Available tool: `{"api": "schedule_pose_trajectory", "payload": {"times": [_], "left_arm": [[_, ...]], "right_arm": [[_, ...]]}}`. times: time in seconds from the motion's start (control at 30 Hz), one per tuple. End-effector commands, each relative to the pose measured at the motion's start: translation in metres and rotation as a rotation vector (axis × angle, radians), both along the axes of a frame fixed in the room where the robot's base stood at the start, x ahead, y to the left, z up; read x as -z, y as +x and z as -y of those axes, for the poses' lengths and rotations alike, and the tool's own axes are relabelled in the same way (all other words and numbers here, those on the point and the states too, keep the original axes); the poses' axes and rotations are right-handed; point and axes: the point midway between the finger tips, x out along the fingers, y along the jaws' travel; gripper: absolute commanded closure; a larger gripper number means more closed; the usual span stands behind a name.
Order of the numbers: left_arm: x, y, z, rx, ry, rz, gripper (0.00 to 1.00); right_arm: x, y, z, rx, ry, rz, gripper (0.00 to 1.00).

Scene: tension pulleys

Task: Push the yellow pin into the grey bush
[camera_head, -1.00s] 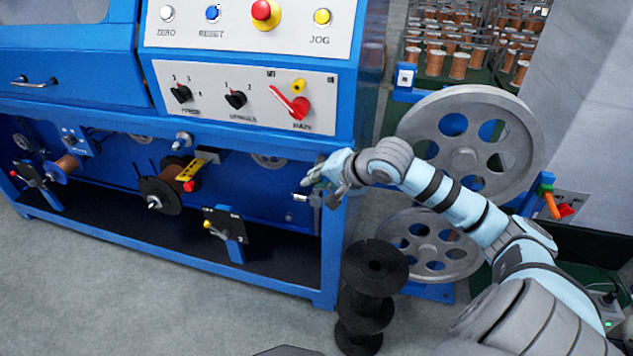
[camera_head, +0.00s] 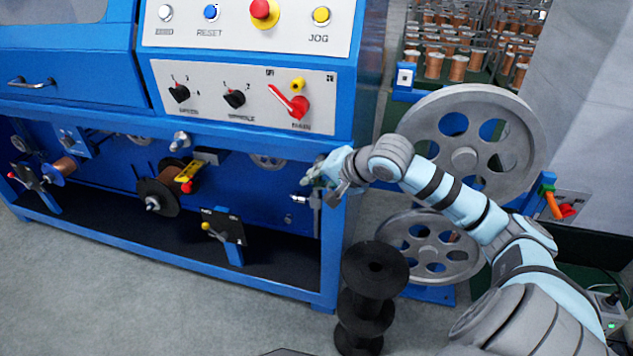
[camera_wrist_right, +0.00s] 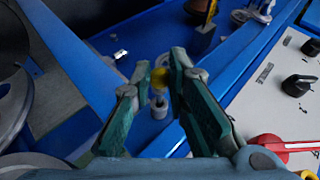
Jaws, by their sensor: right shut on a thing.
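The yellow pin (camera_wrist_right: 160,78) shows as a round yellow head between the fingertips of my right gripper (camera_wrist_right: 159,70) in the right wrist view. That gripper is shut on the pin. The grey bush (camera_wrist_right: 159,109) is a small cylinder in line with the pin, just below it in that view. A short grey piece shows between head and bush; I cannot tell how deep the pin sits. In the head view my right gripper (camera_head: 314,178) is at the right end of the blue machine's lower bay, and the pin is hidden there. My left gripper is not in view.
The blue machine frame (camera_head: 335,235) stands close beside the gripper. Grey pulley wheels (camera_head: 462,160) stand to the right, behind my right arm. Stacked black spools (camera_head: 374,270) stand on the floor below. A red switch (camera_head: 298,106) is on the panel above.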

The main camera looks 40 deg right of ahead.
Motion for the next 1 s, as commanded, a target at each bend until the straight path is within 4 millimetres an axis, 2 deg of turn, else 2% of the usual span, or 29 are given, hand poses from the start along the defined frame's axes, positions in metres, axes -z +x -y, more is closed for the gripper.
{"api": "schedule_pose_trajectory", "payload": {"times": [1.0], "left_arm": [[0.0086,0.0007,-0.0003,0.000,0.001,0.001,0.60]], "right_arm": [[0.0002,0.0014,0.0020,0.001,-0.001,0.000,1.00]]}}
